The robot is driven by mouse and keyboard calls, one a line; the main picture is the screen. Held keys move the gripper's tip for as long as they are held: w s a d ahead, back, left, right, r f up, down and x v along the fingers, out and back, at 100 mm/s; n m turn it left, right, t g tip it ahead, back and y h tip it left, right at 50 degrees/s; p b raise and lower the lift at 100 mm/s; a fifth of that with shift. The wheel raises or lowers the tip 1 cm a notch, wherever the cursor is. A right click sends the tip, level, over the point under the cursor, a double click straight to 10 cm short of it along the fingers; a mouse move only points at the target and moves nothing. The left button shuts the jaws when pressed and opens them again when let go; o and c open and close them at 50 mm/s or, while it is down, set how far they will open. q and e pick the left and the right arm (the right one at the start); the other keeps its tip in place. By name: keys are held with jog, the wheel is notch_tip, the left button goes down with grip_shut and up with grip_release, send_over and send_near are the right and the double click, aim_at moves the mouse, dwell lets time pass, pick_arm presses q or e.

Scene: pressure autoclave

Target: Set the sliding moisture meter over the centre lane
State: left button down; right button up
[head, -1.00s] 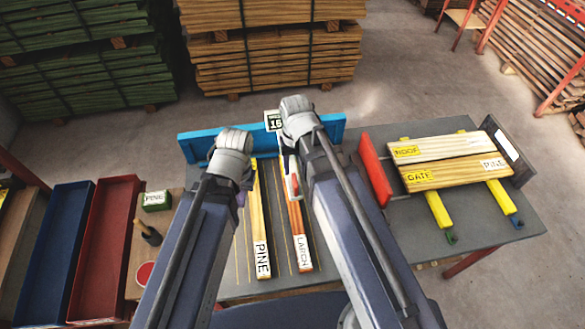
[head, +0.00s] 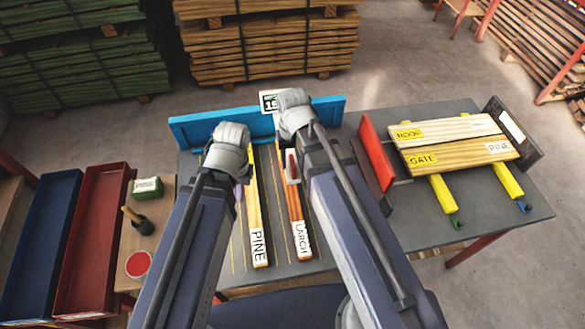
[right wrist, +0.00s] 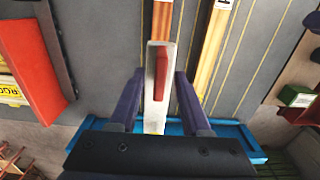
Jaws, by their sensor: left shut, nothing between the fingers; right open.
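The moisture meter shows in the head view as a display plate (head: 270,101) at the blue rail and a red grip (head: 291,165) over the table. In the right wrist view its pale arm (right wrist: 155,117) with the red grip (right wrist: 162,73) lies in line with the larch board. My right gripper (right wrist: 158,80) is open, one finger on each side of the pale arm, apparently clear of it. My arm hides part of the meter in the head view. My left gripper (head: 240,192) is shut and empty, left of the pine board.
The pine board (head: 256,215) and larch board (head: 297,210) lie side by side among yellow lane lines. The blue rail (head: 190,130) closes the far edge. A red block (head: 375,150) and stacked boards stand right. Red and blue trays, a green box and a brush are left.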

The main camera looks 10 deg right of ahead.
jog(key=shift+f, duration=0.6)
grip_shut()
dwell(1.1)
